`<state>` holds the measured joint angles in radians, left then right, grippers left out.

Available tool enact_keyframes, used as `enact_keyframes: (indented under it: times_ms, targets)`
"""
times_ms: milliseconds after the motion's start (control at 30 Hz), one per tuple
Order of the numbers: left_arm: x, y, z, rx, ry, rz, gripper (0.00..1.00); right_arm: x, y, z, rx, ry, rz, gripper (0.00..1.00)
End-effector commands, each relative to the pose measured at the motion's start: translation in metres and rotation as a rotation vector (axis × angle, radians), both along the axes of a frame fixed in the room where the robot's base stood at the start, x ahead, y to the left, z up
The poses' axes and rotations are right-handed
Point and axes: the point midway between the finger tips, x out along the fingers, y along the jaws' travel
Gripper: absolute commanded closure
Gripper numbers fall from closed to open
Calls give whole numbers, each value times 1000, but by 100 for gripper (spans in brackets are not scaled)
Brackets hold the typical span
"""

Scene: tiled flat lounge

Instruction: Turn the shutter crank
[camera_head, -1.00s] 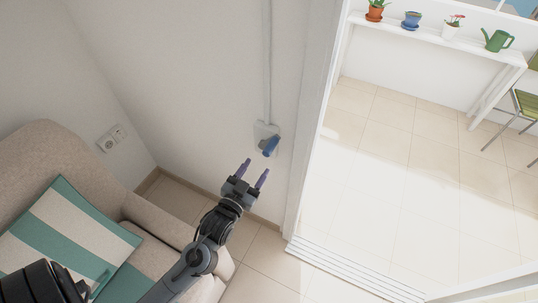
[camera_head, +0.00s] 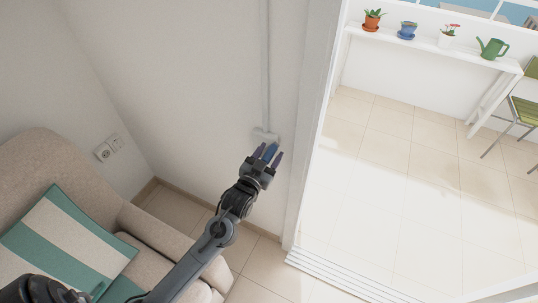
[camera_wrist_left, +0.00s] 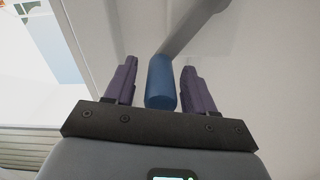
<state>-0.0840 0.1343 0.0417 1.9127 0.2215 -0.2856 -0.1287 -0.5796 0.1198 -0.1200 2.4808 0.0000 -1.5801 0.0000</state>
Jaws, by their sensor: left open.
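The shutter crank is on the wall left of the doorway, with a blue handle (camera_head: 270,151) on a grey arm below a vertical rod. In the left wrist view the blue handle (camera_wrist_left: 161,82) stands between the two purple fingers, nearer the right one, and its grey arm (camera_wrist_left: 192,27) runs up and right. My left gripper (camera_head: 268,156) is open around the handle, with a clear gap to the left finger. Whether the right finger touches the handle I cannot tell. The crank's wall mount (camera_head: 262,135) is partly hidden. My right gripper is not in view.
A beige sofa (camera_head: 98,200) with a striped cushion (camera_head: 70,240) stands at the left, under my left arm. A wall socket (camera_head: 104,152) is behind it. The doorway at the right opens onto a tiled floor (camera_head: 390,170) with a plant shelf (camera_head: 430,48).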

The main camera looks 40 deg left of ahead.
Motion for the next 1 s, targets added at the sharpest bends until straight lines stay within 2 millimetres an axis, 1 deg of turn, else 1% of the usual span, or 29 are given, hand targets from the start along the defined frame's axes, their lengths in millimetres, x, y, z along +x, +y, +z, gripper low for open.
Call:
enact_keyframes:
  times_ms: [200, 233, 500, 567, 600, 867, 1000]
  targets:
    - [0, 0, 0, 0, 0, 0, 45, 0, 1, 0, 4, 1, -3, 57]
    - [0, 0, 0, 0, 0, 0, 47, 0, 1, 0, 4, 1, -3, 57]
    - [0, 0, 0, 0, 0, 0, 88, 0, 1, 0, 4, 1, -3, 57]
    - [0, 0, 0, 0, 0, 0, 98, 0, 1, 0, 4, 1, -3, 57]
    - [0, 0, 0, 0, 0, 0, 100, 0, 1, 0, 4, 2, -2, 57]
    - [0, -1, 0, -3, -1, -1, 100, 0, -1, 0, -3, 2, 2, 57]
    - [4, -6, 2, -23, -5, -12, 100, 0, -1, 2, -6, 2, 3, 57]
